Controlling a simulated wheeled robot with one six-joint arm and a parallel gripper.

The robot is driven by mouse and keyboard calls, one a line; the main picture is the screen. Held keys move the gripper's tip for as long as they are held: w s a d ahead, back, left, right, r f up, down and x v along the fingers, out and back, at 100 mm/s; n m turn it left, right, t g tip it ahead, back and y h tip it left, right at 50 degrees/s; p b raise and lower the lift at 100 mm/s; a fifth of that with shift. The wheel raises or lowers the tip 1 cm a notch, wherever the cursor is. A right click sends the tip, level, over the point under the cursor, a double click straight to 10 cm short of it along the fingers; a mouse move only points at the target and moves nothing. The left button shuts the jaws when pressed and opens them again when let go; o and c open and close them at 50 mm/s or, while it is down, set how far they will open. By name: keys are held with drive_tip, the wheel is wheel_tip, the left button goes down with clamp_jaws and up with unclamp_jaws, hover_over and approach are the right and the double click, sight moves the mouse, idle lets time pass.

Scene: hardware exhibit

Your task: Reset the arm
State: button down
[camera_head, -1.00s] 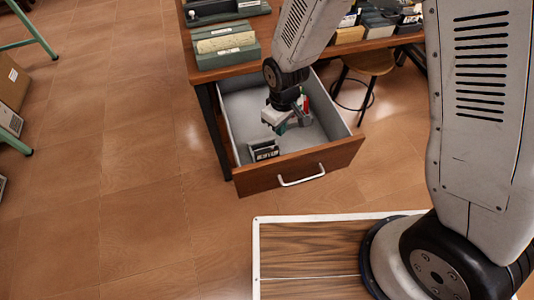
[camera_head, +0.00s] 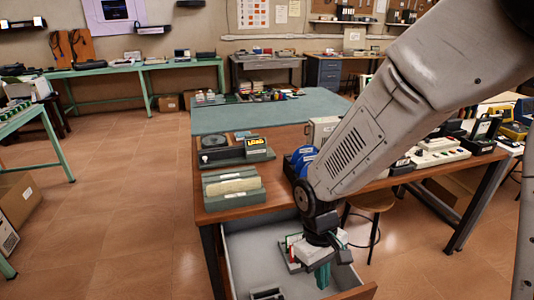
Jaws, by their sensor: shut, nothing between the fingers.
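My gripper (camera_head: 322,276) hangs from my arm over the open drawer (camera_head: 236,268) of the wooden desk (camera_head: 290,141). It points down, and its fingers are shut with nothing between them. The wrist is dark with light grey parts. The lower edge of the picture cuts off the front of the drawer, so I cannot tell how far the fingertips are from its floor.
A small dark item (camera_head: 267,293) lies in the drawer's front left. A grey-green case (camera_head: 233,187) sits on the desktop, and a stool (camera_head: 371,201) stands at right.

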drive_tip(key=s+d+r+m+t, duration=0.1)
drive_tip(key=s+d+r+m, duration=0.1)
drive_tip(key=s+d+r, duration=0.2)
drive_tip(key=s+d+r+m+t, duration=0.1)
drive_tip(key=s+d+r, duration=0.3)
drive_tip(key=r, duration=0.6)
drive_tip(key=s+d+r+m+t+y, duration=0.1)
drive_tip(key=s+d+r+m+t, duration=0.1)
drive_tip(key=d+r, duration=0.4)
drive_tip(key=shift+s+d+r+m, duration=0.15)
drive_tip(key=shift+s+r+m, duration=0.55)
drive_tip(key=shift+s+r, duration=0.35)
